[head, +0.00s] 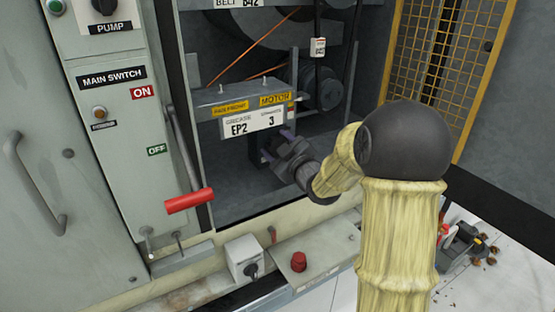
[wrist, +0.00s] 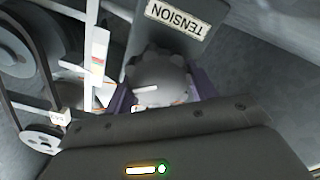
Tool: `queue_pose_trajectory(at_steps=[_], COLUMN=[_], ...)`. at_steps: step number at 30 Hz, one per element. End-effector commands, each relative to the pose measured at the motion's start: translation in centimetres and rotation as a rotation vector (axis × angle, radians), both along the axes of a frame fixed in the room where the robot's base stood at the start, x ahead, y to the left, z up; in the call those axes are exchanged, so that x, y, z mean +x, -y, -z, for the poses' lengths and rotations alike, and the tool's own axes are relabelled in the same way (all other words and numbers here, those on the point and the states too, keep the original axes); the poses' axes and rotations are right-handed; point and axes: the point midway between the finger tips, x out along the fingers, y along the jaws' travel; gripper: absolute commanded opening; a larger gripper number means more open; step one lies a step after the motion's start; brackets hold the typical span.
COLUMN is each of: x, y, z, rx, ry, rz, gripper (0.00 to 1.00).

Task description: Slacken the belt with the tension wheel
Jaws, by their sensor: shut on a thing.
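The tension wheel (wrist: 160,78) is a grey, scalloped knob with a white mark, below a plate labelled TENSION (wrist: 180,15) in the wrist view. My gripper (wrist: 160,100) is shut on the wheel, with one purple finger on each side of it. In the head view my gripper (head: 279,146) reaches into the open cabinet below the motor shelf, and the wheel is mostly hidden there. The belt (head: 255,50) shows as a thin orange-brown line running up to the right. A dark belt loop and pulleys (wrist: 40,138) show at the left of the wrist view.
The motor shelf (head: 235,97) with its EP2 label hangs just above my gripper. The main switch lever (head: 188,200) has a red handle and points down near OFF. A yellow mesh door (head: 440,60) stands open at the right. A red knob (head: 299,262) sits on the front ledge.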

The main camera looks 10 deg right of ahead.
Motion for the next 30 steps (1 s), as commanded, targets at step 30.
queue_pose_trajectory(at_steps=[30], x=[-0.08], y=[-0.21], z=[0.63], rx=[-0.741], ry=[0.238], rz=[-0.001], gripper=[0.33])
